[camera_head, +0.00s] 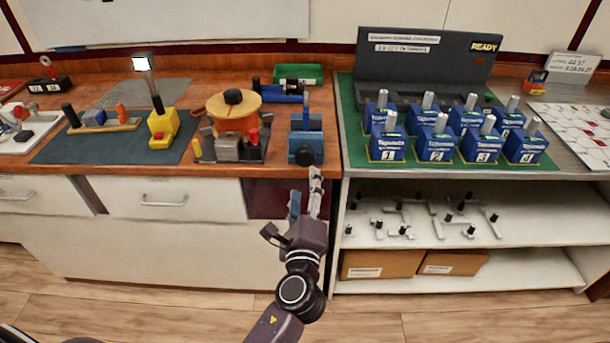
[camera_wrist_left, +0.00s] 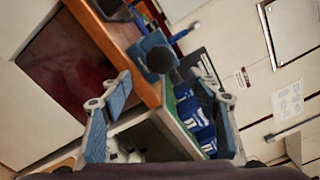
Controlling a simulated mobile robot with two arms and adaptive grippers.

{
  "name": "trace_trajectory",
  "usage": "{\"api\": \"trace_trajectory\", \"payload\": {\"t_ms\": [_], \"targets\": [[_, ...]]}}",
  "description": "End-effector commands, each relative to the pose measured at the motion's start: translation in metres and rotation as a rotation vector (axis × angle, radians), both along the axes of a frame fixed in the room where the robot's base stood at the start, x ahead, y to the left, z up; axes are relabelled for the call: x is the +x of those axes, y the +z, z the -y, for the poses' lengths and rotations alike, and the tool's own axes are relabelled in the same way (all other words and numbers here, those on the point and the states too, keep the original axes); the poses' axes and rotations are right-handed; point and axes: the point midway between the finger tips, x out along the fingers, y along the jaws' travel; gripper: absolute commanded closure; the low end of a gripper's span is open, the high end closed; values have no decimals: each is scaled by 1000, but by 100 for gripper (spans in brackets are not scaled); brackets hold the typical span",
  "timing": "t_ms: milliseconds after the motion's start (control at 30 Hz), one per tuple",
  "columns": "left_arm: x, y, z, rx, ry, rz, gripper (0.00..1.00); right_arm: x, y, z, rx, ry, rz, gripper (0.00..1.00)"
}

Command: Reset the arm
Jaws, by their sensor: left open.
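My left gripper (camera_head: 306,192) is raised in front of the wooden workbench, just below its front edge. Its two fingers are apart, with nothing between them. They also show open in the left wrist view (camera_wrist_left: 163,78). A blue device with a dark round knob (camera_head: 305,155) stands on the bench edge just above the fingertips in the head view. The same device shows beyond the fingers in the left wrist view (camera_wrist_left: 158,58). My right gripper is in neither view.
Blue numbered blocks (camera_head: 387,147) stand in rows on a green mat at the right. A yellow device (camera_head: 162,128) and an orange round part (camera_head: 233,112) stand on the bench at the left. White shelves (camera_head: 450,257) hold several small levers. The floor in front is clear.

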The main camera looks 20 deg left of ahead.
Motion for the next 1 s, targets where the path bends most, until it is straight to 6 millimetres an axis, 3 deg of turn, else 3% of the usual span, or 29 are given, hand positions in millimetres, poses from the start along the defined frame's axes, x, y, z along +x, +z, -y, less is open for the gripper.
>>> {"api": "trace_trajectory", "payload": {"t_ms": [667,767,833,1000], "targets": [[-7,-6,3,-10,-3,-10,44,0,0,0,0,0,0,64],[-6,-36,7,-54,-23,-57,44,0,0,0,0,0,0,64],[-7,-75,12,-115,-42,-118,44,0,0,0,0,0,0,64],[-31,-200,21,-341,-60,-318,44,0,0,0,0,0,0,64]]}}
